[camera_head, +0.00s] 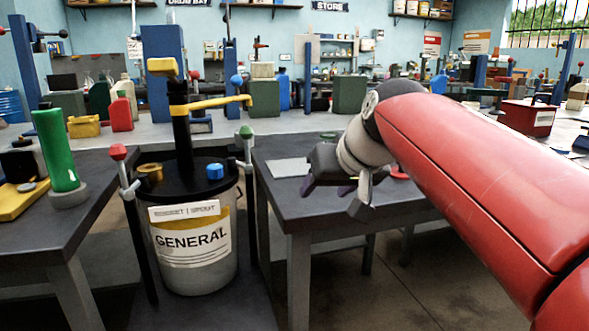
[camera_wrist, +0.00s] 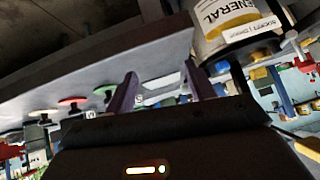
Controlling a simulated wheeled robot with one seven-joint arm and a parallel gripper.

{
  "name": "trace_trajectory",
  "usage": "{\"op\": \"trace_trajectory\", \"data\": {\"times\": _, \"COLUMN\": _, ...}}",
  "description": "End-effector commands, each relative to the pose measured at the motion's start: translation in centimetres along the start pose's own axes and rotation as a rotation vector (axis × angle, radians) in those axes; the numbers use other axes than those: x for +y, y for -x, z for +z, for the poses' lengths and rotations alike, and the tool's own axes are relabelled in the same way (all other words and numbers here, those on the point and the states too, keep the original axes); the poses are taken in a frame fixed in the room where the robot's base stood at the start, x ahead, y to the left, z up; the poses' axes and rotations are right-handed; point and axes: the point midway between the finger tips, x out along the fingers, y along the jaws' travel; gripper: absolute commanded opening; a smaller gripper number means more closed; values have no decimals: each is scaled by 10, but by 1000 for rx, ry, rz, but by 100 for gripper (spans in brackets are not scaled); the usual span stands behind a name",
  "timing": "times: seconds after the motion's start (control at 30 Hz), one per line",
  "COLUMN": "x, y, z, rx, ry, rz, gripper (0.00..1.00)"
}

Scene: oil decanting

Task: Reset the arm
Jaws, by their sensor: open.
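My gripper (camera_head: 340,184) is at the end of my red arm, above the dark table to the right of the drum. In the wrist view its two purple fingers (camera_wrist: 158,95) stand apart with nothing held between them. The drum labelled GENERAL (camera_head: 195,250) stands upright between two dark tables, with a black lid, a black pump post and a yellow handle (camera_head: 210,103). Part of the drum also shows at the top of the wrist view (camera_wrist: 225,27).
The right table (camera_head: 290,208) holds a light plate (camera_head: 289,167) and a red round item (camera_head: 398,171) near my gripper. The left table holds a green cylinder (camera_head: 56,150) on a grey base. Two posts with red (camera_head: 118,152) and green (camera_head: 246,132) knobs flank the drum. A long bench with containers lies behind.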

Motion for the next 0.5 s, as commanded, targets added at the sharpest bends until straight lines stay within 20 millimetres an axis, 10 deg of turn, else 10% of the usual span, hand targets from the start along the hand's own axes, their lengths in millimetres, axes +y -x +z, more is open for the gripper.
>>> {"op": "trace_trajectory", "data": {"times": 0.5, "x": 60, "y": 3, "z": 281, "rx": -223, "ry": -147, "rz": 258, "gripper": 55}}
